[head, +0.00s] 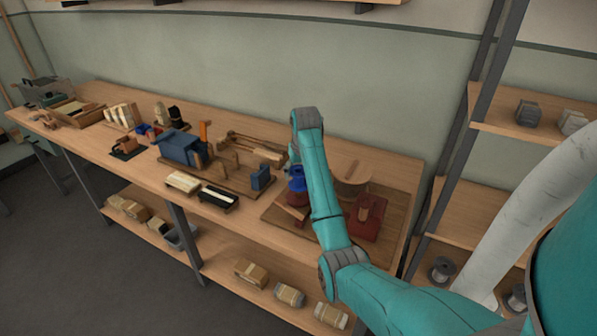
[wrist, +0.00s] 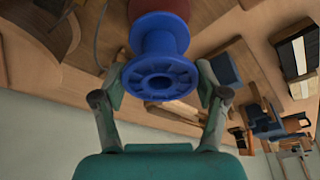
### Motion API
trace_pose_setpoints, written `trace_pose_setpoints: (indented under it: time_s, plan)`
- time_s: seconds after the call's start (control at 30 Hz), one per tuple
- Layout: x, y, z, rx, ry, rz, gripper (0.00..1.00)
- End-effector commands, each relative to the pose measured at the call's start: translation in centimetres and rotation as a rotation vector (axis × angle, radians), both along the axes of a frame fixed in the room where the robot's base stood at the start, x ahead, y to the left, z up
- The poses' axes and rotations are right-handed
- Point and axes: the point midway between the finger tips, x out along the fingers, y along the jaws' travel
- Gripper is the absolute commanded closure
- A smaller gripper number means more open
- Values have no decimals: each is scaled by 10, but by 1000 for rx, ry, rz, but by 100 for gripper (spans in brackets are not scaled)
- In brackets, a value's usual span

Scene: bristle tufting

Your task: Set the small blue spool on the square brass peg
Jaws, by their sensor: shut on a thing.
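The small blue spool (wrist: 160,72) sits between the two fingertips of my gripper (wrist: 160,80) in the wrist view, with its flanged end and centre hole facing the camera. My gripper is shut on it. In the head view the blue spool (head: 297,183) shows just left of my arm, over the right part of the bench, and the arm hides most of the gripper. A dark red round thing (wrist: 158,8) lies right beyond the spool in the wrist view; I cannot tell whether they touch. I cannot make out the square brass peg.
A dark red base with a brown upright piece (head: 366,212) stands right of my arm on a brown board. A round wooden piece (head: 350,178) is behind it.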

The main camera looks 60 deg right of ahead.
Motion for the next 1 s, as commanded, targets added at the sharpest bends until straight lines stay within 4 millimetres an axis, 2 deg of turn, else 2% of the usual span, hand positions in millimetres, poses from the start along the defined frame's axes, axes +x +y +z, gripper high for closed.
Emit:
trace_pose_setpoints:
  time_s: [0.47, 1.0]
  plan:
    - [0, 0, -3, 1, 1, 0, 64]
    - [0, 0, -26, 1, 1, 0, 64]
